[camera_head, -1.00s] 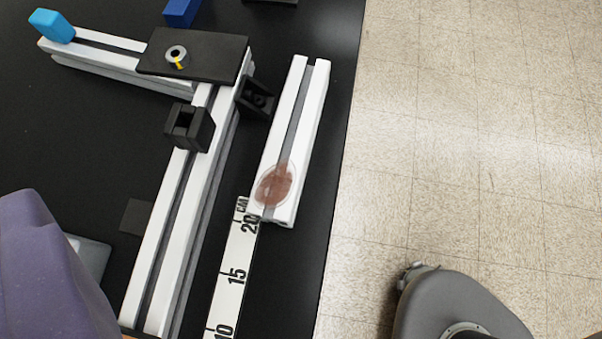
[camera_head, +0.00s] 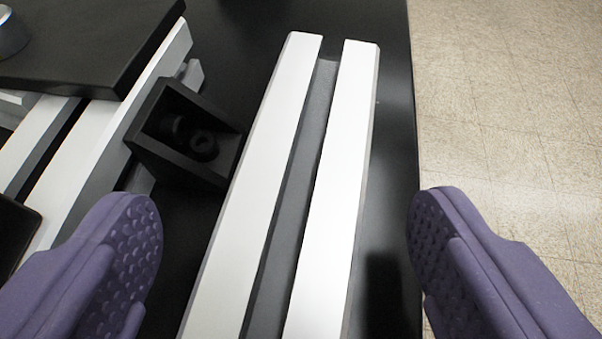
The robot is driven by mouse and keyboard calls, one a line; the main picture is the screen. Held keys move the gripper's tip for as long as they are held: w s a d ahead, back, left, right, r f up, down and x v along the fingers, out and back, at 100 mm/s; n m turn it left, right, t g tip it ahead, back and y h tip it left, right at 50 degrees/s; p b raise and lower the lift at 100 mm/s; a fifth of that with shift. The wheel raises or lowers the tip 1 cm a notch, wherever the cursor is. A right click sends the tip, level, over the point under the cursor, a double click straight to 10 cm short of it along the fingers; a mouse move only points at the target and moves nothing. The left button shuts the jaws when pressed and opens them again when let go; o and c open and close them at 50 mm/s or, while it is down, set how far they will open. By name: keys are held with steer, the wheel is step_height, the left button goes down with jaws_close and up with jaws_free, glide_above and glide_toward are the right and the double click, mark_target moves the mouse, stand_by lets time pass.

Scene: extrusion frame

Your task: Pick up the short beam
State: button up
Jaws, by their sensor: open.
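The short beam (camera_head: 334,190) is a white slotted extrusion with a grey groove down its middle. It lies on the black table and runs from the bottom middle up to the top centre of the view; its near end is out of the picture. My gripper (camera_head: 285,245) has two purple padded fingers, spread wide. One finger is left of the beam and the other is right of it, with gaps on both sides. Nothing is between the fingers but the beam, and neither finger visibly touches it.
A black corner bracket (camera_head: 185,134) stands close left of the beam, near the left finger. Behind it is the longer white extrusion frame (camera_head: 95,165) with a black plate (camera_head: 85,45) on top. The table's right edge is close to the beam, with tiled floor (camera_head: 510,110) beyond.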

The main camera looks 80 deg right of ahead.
steer(key=shift+d+f, duration=0.15)
steer(key=shift+d, duration=0.05)
steer(key=c, duration=1.4)
steer(key=shift+c, duration=0.2)
